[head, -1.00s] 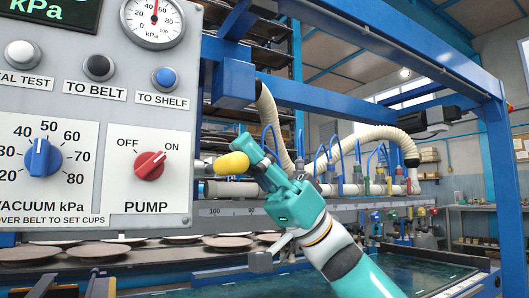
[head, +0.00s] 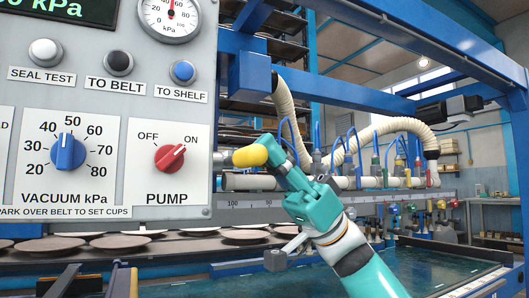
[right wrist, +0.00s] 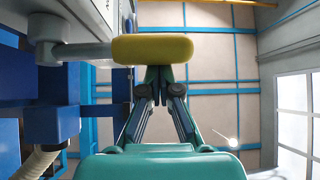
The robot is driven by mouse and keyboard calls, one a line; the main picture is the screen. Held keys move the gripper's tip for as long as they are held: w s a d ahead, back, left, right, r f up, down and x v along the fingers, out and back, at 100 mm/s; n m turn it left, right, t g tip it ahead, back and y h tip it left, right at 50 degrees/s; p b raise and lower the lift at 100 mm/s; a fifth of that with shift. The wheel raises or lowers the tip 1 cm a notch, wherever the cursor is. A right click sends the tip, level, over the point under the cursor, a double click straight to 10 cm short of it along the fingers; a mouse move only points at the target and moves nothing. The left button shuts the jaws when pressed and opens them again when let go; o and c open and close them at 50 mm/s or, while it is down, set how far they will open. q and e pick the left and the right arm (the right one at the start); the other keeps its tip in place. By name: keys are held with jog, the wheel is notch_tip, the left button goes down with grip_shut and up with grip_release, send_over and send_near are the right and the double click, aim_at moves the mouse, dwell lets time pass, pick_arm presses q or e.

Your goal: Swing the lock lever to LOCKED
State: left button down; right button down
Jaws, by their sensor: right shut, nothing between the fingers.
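The lock lever shows as a yellow knob (head: 250,156) beside the right edge of the grey control panel (head: 110,212) in the head view. No LOCKED mark is visible. My left gripper is not in view.
The panel carries a blue vacuum dial (head: 69,152), a red pump switch (head: 170,158) turned to ON, and several buttons. Several plates (head: 50,244) lie on the belt below. A cream hose (head: 287,105) and a blue frame (head: 355,82) stand behind my right arm.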

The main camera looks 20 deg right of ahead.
notch_tip(320, 180, up, 4)
jog(key=d+p, duration=0.2)
jog(key=p, duration=0.2)
jog(key=b+v, duration=0.2)
jog(key=v, duration=0.8)
jog(key=shift+f+b, duration=0.25)
jog(key=shift+b, duration=0.05)
jog(key=shift+s, duration=0.1)
